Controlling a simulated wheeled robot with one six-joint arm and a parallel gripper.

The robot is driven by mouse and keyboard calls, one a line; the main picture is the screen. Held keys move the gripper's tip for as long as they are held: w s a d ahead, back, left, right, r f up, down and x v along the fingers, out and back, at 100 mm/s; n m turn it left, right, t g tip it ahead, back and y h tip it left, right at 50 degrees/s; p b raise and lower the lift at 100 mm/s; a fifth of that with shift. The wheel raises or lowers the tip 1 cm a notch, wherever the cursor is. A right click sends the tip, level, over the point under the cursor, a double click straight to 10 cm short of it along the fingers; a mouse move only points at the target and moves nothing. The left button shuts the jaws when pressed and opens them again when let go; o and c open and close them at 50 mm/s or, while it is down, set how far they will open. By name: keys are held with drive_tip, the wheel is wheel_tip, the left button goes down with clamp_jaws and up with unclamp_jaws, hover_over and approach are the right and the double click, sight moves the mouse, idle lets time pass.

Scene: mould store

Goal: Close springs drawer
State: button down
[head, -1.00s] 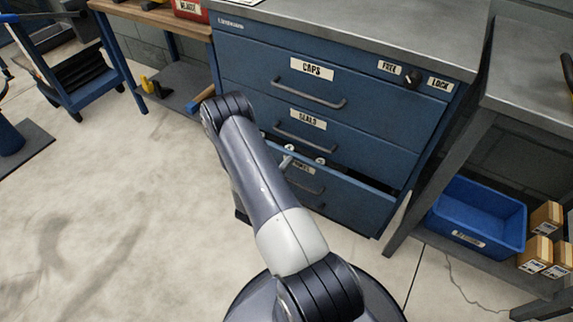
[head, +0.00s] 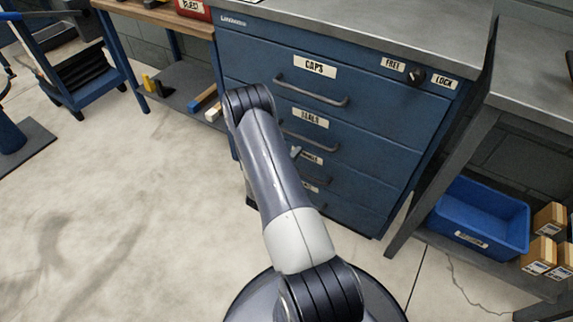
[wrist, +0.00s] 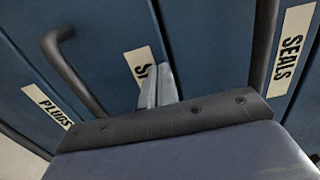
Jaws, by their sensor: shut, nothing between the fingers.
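The springs drawer (head: 350,185) is the third one down in the blue cabinet (head: 385,118), and its front looks flush with the fronts around it. My arm hides its left part in the head view. In the wrist view its label (wrist: 138,66) is partly covered by my fingers, and its bar handle (wrist: 76,72) runs to the left of them. My gripper (wrist: 157,84) is shut and empty, with its tips at the drawer front by the label; I cannot tell if they touch. The fingertips show small in the head view (head: 295,152).
The caps drawer (head: 375,95) and seals drawer (head: 365,140) above look shut, as does the plugs drawer below, whose label (wrist: 48,106) shows. A steel bench with a blue bin (head: 480,218) stands right, a wooden bench (head: 160,15) left.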

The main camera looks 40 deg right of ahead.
drive_tip(key=shift+w+d+r, duration=0.1)
drive_tip(key=shift+w, duration=0.05)
drive_tip(key=shift+a, duration=0.3)
drive_tip(key=p+v, duration=0.1)
drive_tip(key=v, duration=1.2)
drive_tip(key=shift+s+a+p, duration=0.25)
drive_tip(key=shift+a+p, duration=0.05)
drive_tip(key=shift+p, duration=0.1)
drive_tip(key=b+x, duration=0.1)
drive_tip(key=x, duration=1.3)
drive_tip(key=shift+b, duration=0.35)
drive_tip(key=shift+d, duration=0.1)
